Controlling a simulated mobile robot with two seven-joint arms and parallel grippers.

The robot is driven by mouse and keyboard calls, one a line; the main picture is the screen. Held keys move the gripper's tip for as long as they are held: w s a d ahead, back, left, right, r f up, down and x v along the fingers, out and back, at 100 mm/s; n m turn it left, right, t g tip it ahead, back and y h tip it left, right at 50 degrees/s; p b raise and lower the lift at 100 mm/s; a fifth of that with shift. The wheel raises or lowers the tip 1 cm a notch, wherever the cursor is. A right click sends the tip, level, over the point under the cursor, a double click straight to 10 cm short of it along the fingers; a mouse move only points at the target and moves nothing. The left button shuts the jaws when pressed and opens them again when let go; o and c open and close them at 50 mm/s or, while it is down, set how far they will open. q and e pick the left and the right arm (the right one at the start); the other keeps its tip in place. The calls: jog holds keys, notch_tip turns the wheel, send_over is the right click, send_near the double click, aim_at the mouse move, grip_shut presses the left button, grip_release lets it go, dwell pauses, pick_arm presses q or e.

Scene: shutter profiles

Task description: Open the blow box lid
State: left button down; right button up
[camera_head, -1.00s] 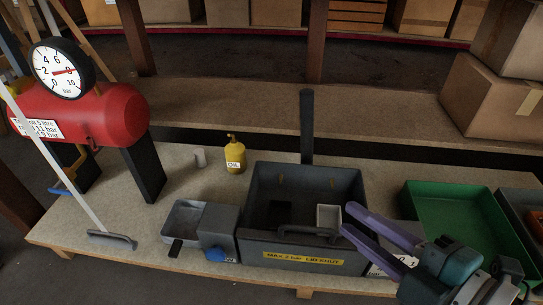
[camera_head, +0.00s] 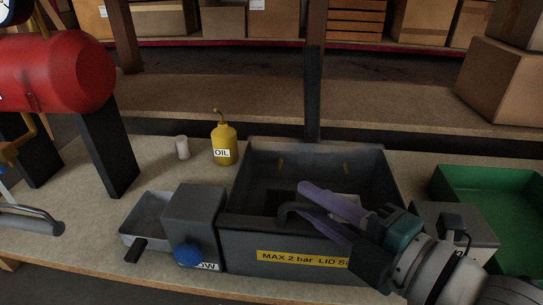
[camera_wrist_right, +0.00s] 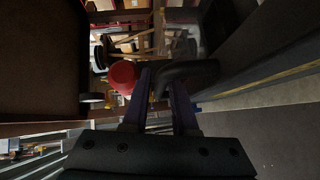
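The blow box (camera_head: 232,232) is a dark grey box at the centre of the bench, with a yellow label reading "MAX 2 bar LID S..." on its front. Its inside shows from above; I cannot tell whether a clear lid covers it. A dark curved handle (camera_head: 287,210) stands at its front top edge. My right gripper (camera_head: 302,199) has purple fingers spread apart at this handle. In the right wrist view, the dark bent bar of the handle (camera_wrist_right: 188,72) reaches between the open fingers (camera_wrist_right: 162,85); contact is unclear. My left gripper is out of view.
A grey unit with a blue knob (camera_head: 188,255) adjoins the box on the left. A yellow oil bottle (camera_head: 224,147) and a small pale cylinder (camera_head: 182,148) stand behind it. A green tray (camera_head: 440,182) lies right. A red tank (camera_head: 60,72) stands at left; a dark post (camera_head: 312,95) rises behind the box.

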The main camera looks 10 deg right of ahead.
jog(key=shift+b+x, duration=0.45)
jog(key=shift+x, duration=0.65)
jog(key=shift+c, duration=0.2)
grip_shut()
dwell(0.5)
